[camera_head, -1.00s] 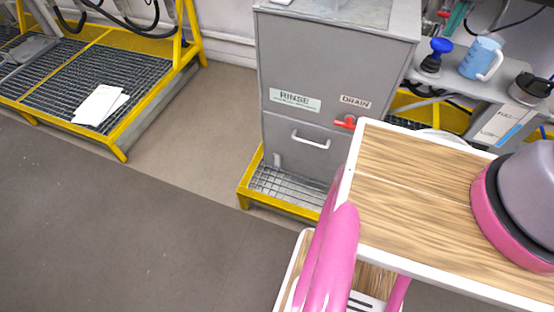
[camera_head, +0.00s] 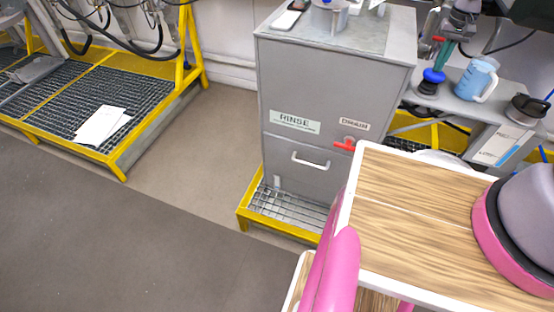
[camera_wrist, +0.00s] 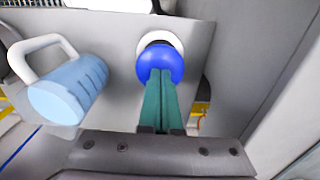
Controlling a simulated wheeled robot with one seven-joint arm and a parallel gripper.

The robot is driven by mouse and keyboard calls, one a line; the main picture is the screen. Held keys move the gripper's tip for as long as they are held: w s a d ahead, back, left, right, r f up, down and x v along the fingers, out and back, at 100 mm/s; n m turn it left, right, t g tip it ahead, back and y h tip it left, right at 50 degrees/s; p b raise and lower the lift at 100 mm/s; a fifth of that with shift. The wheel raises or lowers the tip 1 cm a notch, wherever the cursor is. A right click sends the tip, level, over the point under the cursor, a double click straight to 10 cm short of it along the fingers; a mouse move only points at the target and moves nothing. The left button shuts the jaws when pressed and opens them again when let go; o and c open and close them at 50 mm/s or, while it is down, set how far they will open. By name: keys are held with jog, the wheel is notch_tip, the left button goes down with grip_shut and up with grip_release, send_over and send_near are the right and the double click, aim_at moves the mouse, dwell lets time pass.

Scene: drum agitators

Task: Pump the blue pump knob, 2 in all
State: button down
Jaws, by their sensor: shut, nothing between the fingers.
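The blue pump knob (camera_head: 433,76) sits low over its dark base (camera_head: 428,88) on a grey shelf at the upper right of the head view. In the wrist view the round blue knob (camera_wrist: 160,62) shows at the upper middle, with a white ring behind it. My gripper (camera_head: 438,68) has teal fingers closed together, with nothing between them. Their tips are at the top of the knob and appear to touch it. In the wrist view my fingers (camera_wrist: 161,74) overlap the near side of the knob and hide part of it.
A light blue jug (camera_head: 476,80) stands right of the pump, close to my gripper. A dark-lidded container (camera_head: 526,108) is farther right. The grey RINSE cabinet (camera_head: 310,90) with a red drain handle (camera_head: 345,144) stands left. A wood-topped cart (camera_head: 410,200) is in front.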

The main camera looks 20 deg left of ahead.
jog(key=shift+f, duration=0.35)
jog(key=shift+r, duration=2.3)
notch_tip(320, 180, up, 6)
